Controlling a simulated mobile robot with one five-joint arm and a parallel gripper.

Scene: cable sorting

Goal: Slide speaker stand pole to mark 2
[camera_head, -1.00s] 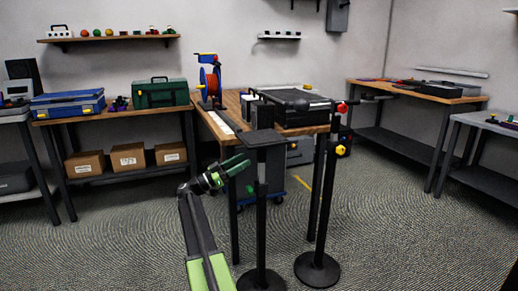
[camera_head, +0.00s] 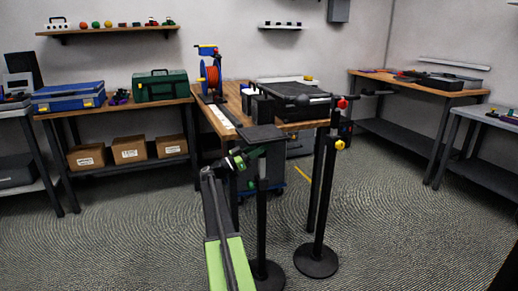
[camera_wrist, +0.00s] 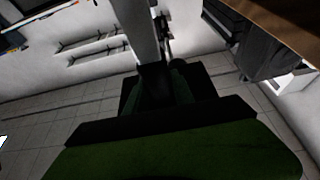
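The speaker stand has a dark flat top plate (camera_head: 258,136), a black upright pole (camera_head: 262,215) and a round base that is partly hidden by my arm. A small green knob (camera_head: 250,184) shows on the pole below the plate. My green and black gripper (camera_head: 252,154) is just under the plate, at or beside the upper pole; whether it touches is unclear. In the wrist view the gripper's dark fingers (camera_wrist: 160,88) are in shadow, and their gap cannot be made out. No mark on the pole is readable.
A second black stand (camera_head: 325,190) with red and yellow knobs is close on the right. Behind is a wooden table (camera_head: 205,105) with a cable reel (camera_head: 210,77) and a black case (camera_head: 300,100). Open floor lies to the left and right.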

